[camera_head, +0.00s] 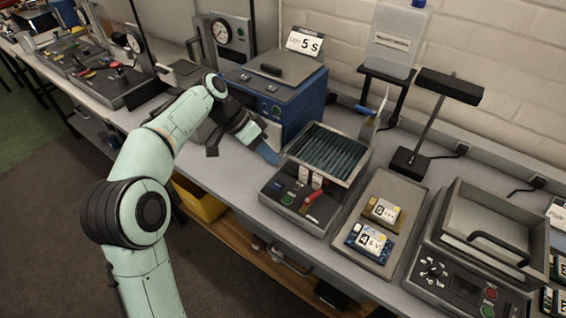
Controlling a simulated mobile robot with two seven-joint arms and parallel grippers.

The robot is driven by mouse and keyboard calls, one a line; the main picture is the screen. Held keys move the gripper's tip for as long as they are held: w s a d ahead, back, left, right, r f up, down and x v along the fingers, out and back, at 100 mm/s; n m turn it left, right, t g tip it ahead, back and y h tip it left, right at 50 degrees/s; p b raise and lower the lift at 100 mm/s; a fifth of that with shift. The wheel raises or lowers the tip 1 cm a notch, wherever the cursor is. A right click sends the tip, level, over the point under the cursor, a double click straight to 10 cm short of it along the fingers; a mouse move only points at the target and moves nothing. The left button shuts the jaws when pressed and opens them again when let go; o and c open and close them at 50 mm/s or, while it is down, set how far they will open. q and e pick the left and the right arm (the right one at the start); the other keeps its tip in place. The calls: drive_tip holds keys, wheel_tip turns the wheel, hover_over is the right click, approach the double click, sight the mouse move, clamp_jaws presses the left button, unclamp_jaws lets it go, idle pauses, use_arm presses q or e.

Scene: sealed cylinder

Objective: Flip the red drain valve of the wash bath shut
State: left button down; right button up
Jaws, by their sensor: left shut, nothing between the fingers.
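The wash bath appears to be the open grey basin (348,174) with dark ribbed contents, near the middle of the bench. On its front control panel lies a small red lever (319,208), which looks like the drain valve; it slants, but I cannot tell whether it is open or shut. My left gripper (268,154) is shut and empty, just left of the basin and in front of the blue machine. It is apart from the red lever, to its upper left. My right gripper is not in view.
A blue machine (300,113) stands behind my left gripper. Right of the bath lie a tray (379,262) with two labelled packs, a black lamp (408,163) and a lidded grey machine (444,278). A yellow bin (200,203) sits under the bench.

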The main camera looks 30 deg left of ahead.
sight(305, 193)
use_arm(q)
drive_tip(key=d+p, duration=0.2)
drive_tip(key=d, duration=0.2)
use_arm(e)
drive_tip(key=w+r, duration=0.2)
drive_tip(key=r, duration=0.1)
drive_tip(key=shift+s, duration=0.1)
use_arm(q)
drive_tip(key=x, duration=1)
drive_tip(key=shift+w, duration=0.1)
